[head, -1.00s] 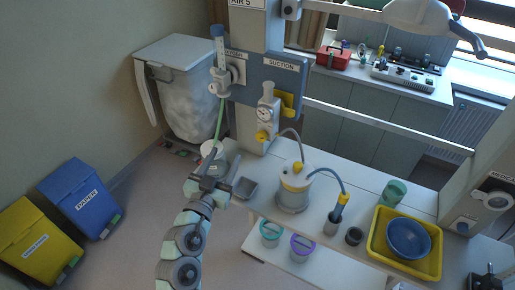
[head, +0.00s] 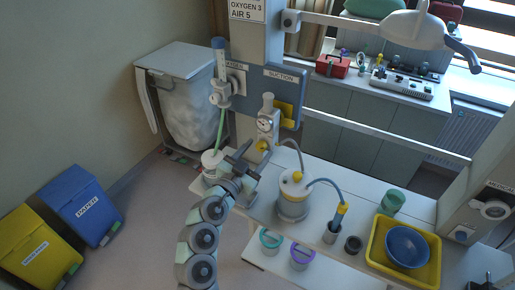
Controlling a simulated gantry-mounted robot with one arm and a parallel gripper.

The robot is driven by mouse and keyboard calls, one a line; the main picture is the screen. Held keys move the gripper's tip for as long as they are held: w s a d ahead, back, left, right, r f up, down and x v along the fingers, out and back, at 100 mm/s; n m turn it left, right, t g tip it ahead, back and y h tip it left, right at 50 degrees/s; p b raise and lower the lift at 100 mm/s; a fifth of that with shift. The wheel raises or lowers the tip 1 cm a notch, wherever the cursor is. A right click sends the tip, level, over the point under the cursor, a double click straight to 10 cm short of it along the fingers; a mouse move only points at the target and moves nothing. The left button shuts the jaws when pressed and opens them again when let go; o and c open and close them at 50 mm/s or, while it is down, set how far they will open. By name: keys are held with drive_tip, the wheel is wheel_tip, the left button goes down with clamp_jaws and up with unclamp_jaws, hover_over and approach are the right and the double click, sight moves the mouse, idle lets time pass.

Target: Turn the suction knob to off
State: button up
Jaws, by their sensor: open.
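The suction unit (head: 266,122), with a round gauge, hangs under the blue panel marked SUCTION (head: 281,77). Its yellow knob (head: 262,146) is at the bottom of the unit in the head view. My gripper (head: 250,156) is open and empty, just below and left of the knob. It looks close to the knob, but I cannot tell whether they touch. The knob's pointer and setting are too small to read.
The oxygen flowmeter (head: 220,75) with a green tube stands left of the suction unit. A white suction jar (head: 293,190) with a grey hose stands to the right on the white shelf. A yellow tray (head: 430,275) holds a blue bowl (head: 407,246).

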drive_tip(key=shift+w+d, duration=0.15)
drive_tip(key=shift+w, duration=0.1)
drive_tip(key=shift+c, duration=0.4)
clamp_jaws()
